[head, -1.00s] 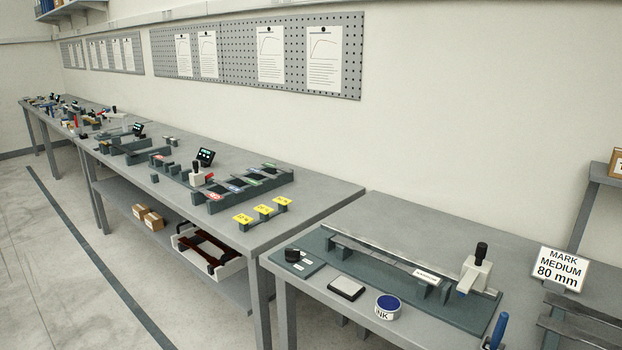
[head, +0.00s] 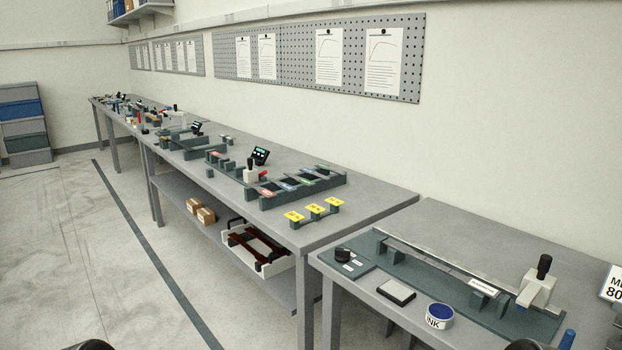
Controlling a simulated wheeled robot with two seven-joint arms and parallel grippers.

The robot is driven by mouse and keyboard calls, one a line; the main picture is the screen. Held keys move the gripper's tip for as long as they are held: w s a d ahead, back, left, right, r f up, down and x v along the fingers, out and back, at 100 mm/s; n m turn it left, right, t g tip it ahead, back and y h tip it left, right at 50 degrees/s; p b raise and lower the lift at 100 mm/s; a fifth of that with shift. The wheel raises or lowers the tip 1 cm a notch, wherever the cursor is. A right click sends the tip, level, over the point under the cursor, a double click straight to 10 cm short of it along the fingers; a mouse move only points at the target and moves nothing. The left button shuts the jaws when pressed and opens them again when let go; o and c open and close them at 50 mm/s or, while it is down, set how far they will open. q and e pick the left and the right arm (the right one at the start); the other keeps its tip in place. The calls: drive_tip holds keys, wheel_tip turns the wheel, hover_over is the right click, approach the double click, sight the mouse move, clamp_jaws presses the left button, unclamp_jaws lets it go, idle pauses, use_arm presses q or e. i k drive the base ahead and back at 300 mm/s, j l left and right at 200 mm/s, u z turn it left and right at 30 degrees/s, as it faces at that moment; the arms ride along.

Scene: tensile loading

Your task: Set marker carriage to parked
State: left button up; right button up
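A white carriage (head: 537,291) with a black upright knob sits near the right end of a long metal rail (head: 430,258) on a green base plate (head: 490,316). This fixture lies on the near bench at the right. I cannot read a parked mark there; a small white label (head: 482,284) on the fixture is too small to read. A second, smaller white block with a black knob (head: 250,171) stands on the farther bench. Neither gripper shows; only dark rounded parts, likely of my arms, show at the bottom edge.
On the near bench (head: 408,319) are an ink pot (head: 439,316), a pad (head: 396,292) and a black round stamp (head: 342,254). A cut-off sign (head: 612,284) stands at the right edge. Yellow-topped blocks (head: 313,209) sit on the farther bench. The floor at left is open.

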sight(538, 286)
drive_tip(key=l+z, duration=0.1)
drive_tip(key=z, duration=1.1)
